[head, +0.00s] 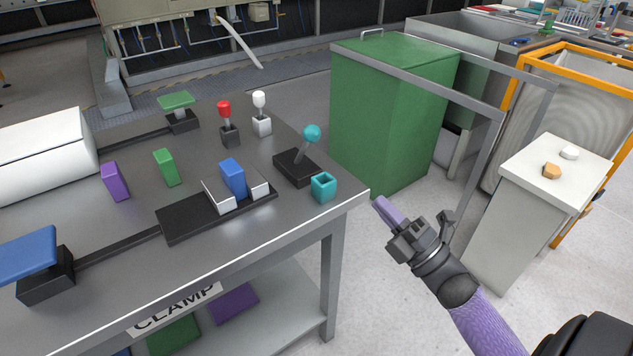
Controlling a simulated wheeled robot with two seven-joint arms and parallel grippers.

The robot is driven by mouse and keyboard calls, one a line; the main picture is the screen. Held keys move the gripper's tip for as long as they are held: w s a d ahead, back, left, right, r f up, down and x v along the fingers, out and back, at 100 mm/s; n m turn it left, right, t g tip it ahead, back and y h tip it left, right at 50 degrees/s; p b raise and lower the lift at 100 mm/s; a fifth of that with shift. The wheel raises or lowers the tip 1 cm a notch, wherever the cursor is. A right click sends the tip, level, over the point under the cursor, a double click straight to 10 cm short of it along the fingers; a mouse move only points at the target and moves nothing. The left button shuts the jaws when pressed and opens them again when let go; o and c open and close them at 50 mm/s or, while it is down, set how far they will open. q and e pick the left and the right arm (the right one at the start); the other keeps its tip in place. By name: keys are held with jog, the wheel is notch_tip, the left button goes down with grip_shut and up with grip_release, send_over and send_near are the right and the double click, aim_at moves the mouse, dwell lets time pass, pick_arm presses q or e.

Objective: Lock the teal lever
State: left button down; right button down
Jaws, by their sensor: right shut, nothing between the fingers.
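The teal lever (312,132) has a round teal knob on a grey shaft that leans to the right and away. It rises from a black base (296,168) near the right end of the grey table. A hollow teal block (323,187) stands just in front of the base, at the table's corner. My right gripper (381,204) is off the table's right edge, right of the teal block and apart from it. Its purple fingers are shut with nothing between them. My left gripper is out of view.
The table (262,243) also bears a red-knobbed lever (224,108), a white-knobbed lever (259,99), a clamp with a blue block (232,177), and purple and green blocks. A green cabinet (390,110) stands behind, a white pedestal (530,200) at right. Floor between is clear.

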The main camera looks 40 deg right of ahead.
aim_at(304, 147)
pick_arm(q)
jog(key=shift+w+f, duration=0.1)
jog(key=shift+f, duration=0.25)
pick_arm(e)
jog(key=shift+f, duration=0.3)
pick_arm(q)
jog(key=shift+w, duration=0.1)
